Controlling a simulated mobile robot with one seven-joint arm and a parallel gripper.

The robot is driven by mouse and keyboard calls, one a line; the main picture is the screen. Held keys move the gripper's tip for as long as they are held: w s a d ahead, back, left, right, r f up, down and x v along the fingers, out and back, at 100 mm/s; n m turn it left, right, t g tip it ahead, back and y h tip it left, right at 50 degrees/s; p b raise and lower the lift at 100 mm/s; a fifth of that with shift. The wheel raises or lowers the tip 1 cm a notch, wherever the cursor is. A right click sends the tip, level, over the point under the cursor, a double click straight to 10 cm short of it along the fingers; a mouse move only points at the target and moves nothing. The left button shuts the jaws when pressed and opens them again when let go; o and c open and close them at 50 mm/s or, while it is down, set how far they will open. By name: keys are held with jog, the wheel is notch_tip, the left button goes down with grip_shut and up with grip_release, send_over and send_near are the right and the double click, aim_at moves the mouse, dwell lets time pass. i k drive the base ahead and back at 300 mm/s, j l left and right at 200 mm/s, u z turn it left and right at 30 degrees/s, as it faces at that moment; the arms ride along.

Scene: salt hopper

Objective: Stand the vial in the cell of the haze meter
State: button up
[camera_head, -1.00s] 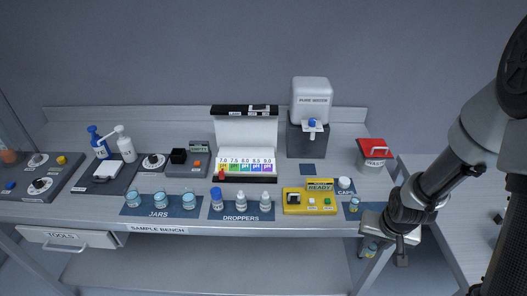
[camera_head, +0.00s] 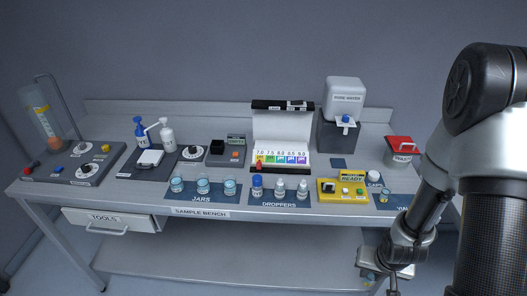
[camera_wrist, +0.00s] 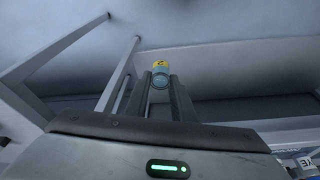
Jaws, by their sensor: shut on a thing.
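My gripper (camera_wrist: 160,86) is shut on a vial (camera_wrist: 160,69) with a yellow band and bluish glass, seen between the fingertips in the wrist view. In the head view my gripper (camera_head: 368,270) is low at the right, in front of the bench's front edge and below its top. The held vial is small and partly hidden there. A yellow meter (camera_head: 328,196) reading READY, with a dark square cell, stands at the bench's front right. A grey unit (camera_head: 225,156) with a black block and its own display stands farther back. No label tells which is the haze meter.
Another vial (camera_head: 384,197) stands on the vial mat (camera_head: 402,203) right of the yellow meter. White caps (camera_head: 374,177), droppers (camera_head: 279,188) and jars (camera_head: 203,186) line the front. A water dispenser (camera_head: 343,125) and red-lidded waste bin (camera_head: 399,158) stand behind. The bench edge lies between gripper and meter.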

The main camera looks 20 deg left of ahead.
aim_at(218, 152)
jog(key=k+j+u, duration=0.15)
jog(key=j, duration=0.45)
jog(key=k+j+u, duration=0.1)
jog(key=j, duration=0.5)
jog(key=k+j+u, duration=0.15)
jog(key=j, duration=0.5)
jog(key=i, duration=0.05)
